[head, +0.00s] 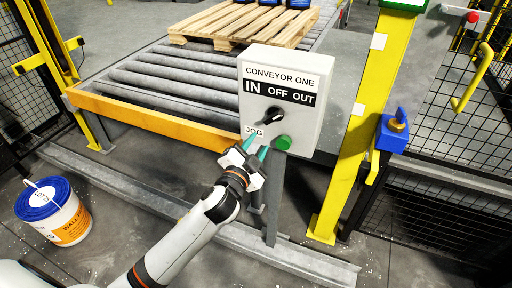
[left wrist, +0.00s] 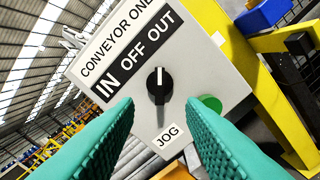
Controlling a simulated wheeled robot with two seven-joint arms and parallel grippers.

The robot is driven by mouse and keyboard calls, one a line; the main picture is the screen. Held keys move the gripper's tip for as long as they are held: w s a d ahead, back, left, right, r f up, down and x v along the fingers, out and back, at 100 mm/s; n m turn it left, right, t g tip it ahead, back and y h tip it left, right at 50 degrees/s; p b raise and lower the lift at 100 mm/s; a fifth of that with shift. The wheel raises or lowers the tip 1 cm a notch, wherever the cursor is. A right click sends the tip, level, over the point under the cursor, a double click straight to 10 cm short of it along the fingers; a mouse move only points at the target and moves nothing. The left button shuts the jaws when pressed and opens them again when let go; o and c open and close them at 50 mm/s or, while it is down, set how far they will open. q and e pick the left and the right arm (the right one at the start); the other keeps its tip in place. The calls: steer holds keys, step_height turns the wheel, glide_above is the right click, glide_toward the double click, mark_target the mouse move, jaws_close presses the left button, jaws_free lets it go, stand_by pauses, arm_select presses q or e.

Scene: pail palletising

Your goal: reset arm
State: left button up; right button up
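My left gripper (head: 256,150) is in front of the lower part of the grey control box (head: 312,110). The box is labelled CONVEYOR ONE, with IN, OFF, OUT and JOG. In the left wrist view, its two teal fingers (left wrist: 160,135) are spread apart with nothing between them. The black selector knob (left wrist: 159,85) shows ahead between the fingers, apart from them. The green button (left wrist: 211,103) is partly hidden behind the right finger in that view. My right gripper is in neither view.
A roller conveyor (head: 160,92) with an orange front edge carries a wooden pallet (head: 215,22) with blue-topped pails. A white pail with blue lid (head: 52,211) stands on the floor at left. A yellow post (head: 350,150) and mesh fence are at right.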

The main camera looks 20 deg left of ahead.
arm_select(q)
steer(key=shift+f, duration=0.15)
step_height(320, 180, down, 23)
steer(key=s+a+n+g, duration=0.2)
steer(key=s+a+g, duration=0.1)
steer(key=g, duration=0.2)
steer(key=s+f+n+g, duration=0.1)
steer(key=s+f+g, duration=0.1)
steer(key=s+f, duration=0.45)
steer(key=s+f+g, duration=0.2)
steer(key=s+f, duration=0.1)
steer(key=f, duration=0.7)
steer(key=s+f+n+g, duration=0.1)
steer(key=s+f, duration=0.5)
steer(key=s, duration=0.6)
steer(key=s+f+n+g, duration=0.1)
steer(key=s+f+g, duration=0.3)
steer(key=s, duration=0.7)
steer(key=s+f+n+g, duration=0.2)
steer(key=s+f, duration=0.6)
steer(key=s, duration=0.4)
steer(key=shift+s+a+f+g+y, duration=0.25)
steer(key=shift+s+f+g+y, duration=0.1)
steer(key=shift+g, duration=0.15)
